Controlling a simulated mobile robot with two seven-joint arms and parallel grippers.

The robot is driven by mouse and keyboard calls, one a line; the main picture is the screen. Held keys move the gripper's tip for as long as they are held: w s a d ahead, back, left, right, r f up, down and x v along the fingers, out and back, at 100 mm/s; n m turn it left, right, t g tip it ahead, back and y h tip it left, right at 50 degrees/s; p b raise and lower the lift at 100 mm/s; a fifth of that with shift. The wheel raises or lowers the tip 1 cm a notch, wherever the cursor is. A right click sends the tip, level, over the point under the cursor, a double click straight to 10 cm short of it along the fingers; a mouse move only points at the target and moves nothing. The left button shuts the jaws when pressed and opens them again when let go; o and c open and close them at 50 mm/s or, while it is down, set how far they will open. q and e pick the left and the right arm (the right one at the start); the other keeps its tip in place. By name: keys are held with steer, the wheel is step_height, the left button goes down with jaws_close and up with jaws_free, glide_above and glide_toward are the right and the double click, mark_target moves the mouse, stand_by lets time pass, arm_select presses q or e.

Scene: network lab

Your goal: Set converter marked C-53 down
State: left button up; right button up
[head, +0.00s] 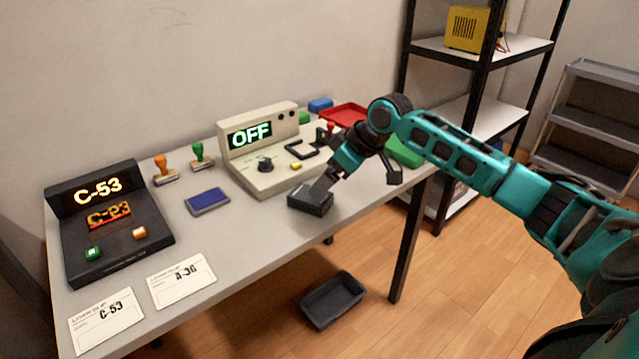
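A small dark grey box (308,203), which looks like the converter, is at the front edge of the table, below the beige console. No C-53 mark is readable on it. My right gripper (322,187) reaches down to it from the right, with its fingers at the top of the box and seemingly closed on it. I cannot tell whether the box rests on the tabletop or hangs just above it. A black console (120,235) at the left shows C-53 on its display. A loan slip marked C-53 (106,322) lies in front of it. My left gripper is out of view.
The beige console (270,175) reads OFF. A slip marked A-36 (181,280), a blue ink pad (207,202) and orange (164,172) and green (201,157) stamps share the table (235,248). A dark tray (333,300) lies on the floor. Shelves stand behind.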

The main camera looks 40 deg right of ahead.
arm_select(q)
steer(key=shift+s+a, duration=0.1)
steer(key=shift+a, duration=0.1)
arm_select(e)
steer(key=v, duration=0.4)
steer(key=shift+s+r, duration=0.25)
steer(key=shift+r, duration=0.05)
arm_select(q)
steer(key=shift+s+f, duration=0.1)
arm_select(e)
steer(key=shift+d, duration=0.1)
